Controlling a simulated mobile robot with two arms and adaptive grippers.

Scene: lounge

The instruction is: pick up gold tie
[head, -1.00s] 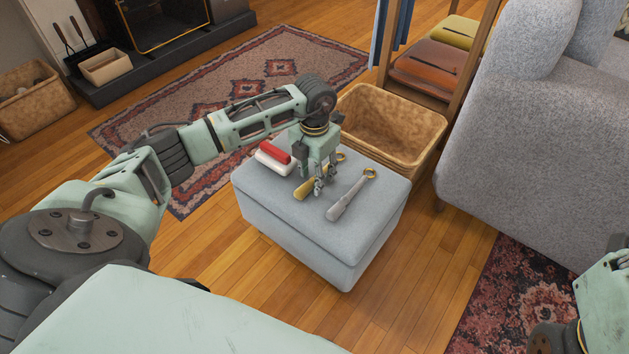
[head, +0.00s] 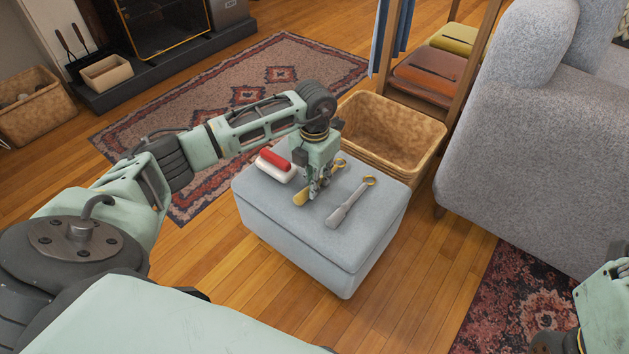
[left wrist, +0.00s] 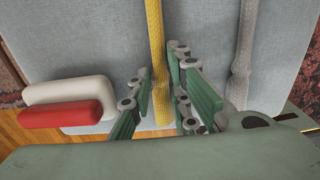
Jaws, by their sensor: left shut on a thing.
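The gold tie (head: 300,198) lies on top of the grey ottoman (head: 300,238). Its near end shows left of my gripper, and a ring shows behind. My left gripper (head: 317,188) points down over its middle and is shut on it. In the left wrist view the gold tie (left wrist: 155,40) runs between the two fingers (left wrist: 160,82). A grey tie (head: 348,204) with a gold ring lies to the right, apart from the gripper; it also shows in the left wrist view (left wrist: 242,60). My right gripper is out of view; only part of that arm shows at lower right.
A red roll (head: 275,158) and a white roll (head: 279,172) lie on the ottoman's left side. A wicker basket (head: 391,130) stands behind it. A grey sofa (head: 530,150) is at right, with a wooden shelf (head: 465,40) of folded cloths beside it.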

